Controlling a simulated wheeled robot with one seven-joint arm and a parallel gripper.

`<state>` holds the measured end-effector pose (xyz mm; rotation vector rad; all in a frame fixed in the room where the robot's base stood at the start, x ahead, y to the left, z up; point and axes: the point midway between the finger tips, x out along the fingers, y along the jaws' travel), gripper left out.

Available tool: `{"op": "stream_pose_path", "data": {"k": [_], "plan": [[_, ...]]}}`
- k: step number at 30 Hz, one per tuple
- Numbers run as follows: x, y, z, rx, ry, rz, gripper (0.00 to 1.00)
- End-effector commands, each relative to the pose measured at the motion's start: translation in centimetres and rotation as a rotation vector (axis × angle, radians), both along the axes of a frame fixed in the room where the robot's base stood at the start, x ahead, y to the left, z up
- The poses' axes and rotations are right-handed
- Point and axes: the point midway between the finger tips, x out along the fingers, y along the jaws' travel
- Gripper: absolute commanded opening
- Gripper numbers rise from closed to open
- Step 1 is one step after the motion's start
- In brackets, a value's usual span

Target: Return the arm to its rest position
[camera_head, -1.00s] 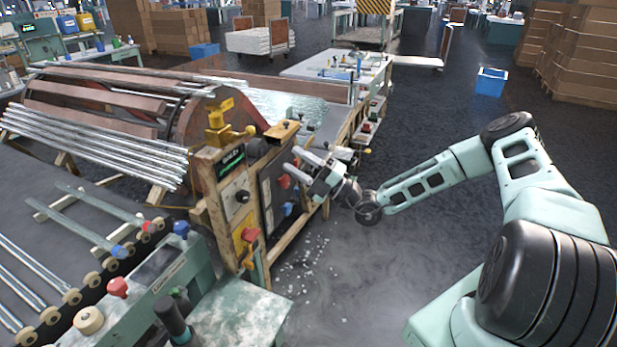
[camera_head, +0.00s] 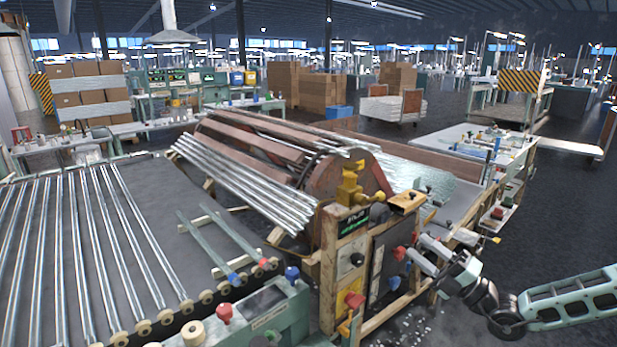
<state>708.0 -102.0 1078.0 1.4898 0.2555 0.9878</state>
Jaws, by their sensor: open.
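My gripper (camera_head: 417,250) shows at the lower right of the head view. Its two pale fingers are apart, point left toward the control panel (camera_head: 388,262), and hold nothing that I can see. Whether the fingertips touch the panel's red knobs, I cannot tell. My mint-green arm (camera_head: 570,300) reaches in from the right edge; its upper part is out of the picture.
The wooden-framed machine end (camera_head: 342,285) stands close left of my gripper. Behind it is a drum with a bundle of glass tubes (camera_head: 245,180). A bench (camera_head: 470,150) stands behind. Dark floor right of the bench is open.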

Motion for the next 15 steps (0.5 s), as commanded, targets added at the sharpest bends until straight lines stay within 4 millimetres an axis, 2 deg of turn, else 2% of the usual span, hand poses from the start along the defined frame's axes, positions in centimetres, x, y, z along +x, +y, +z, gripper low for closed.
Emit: {"op": "stream_pose_path", "data": {"k": [1, 5, 6, 10, 12, 15], "plan": [[-1.0, 2.5, 0.5, -0.083, -0.045, 0.071, 0.44], [-5.2, 9.6, 1.2, -0.353, -0.247, 0.296, 0.44], [-7.0, 11.6, 1.2, -0.436, -0.327, 0.373, 0.44], [-12.6, 16.2, 1.0, -0.666, -0.617, 0.614, 0.44], [-15.6, 17.8, 0.9, -0.766, -0.790, 0.739, 0.44], [-19.6, 19.1, 0.6, -0.879, -1.062, 0.913, 0.44]]}}
